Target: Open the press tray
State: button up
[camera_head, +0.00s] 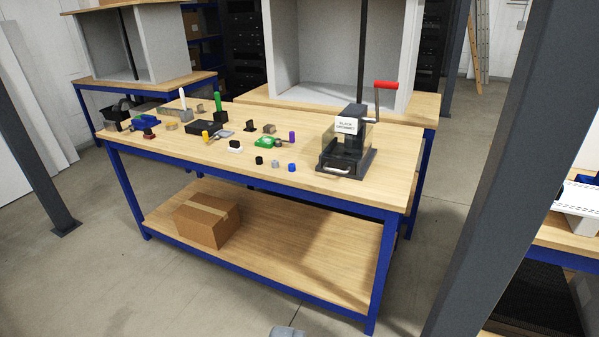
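The press (352,125) stands on the right part of the wooden workbench (392,182). It is a dark machine with a white label, a clear guard and a crank with a red handle. Its dark tray (343,163) is low at the front, with a pale bar handle (334,171) facing me. The tray looks pushed in, though it is small at this distance. A small grey piece at the bottom edge appears to be the tip of my gripper (287,332). It is well short of the bench and far from the tray. Its fingers cannot be made out.
Several small parts and tools lie on the left and middle of the bench, including a blue cap (292,167) near the press. A cardboard box (206,220) sits on the lower shelf. A dark post (500,170) rises at right. Floor before the bench is clear.

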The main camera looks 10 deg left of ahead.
aim_at(336, 162)
jog(key=u, duration=0.1)
jog(key=i, duration=1)
jog(key=z, duration=0.05)
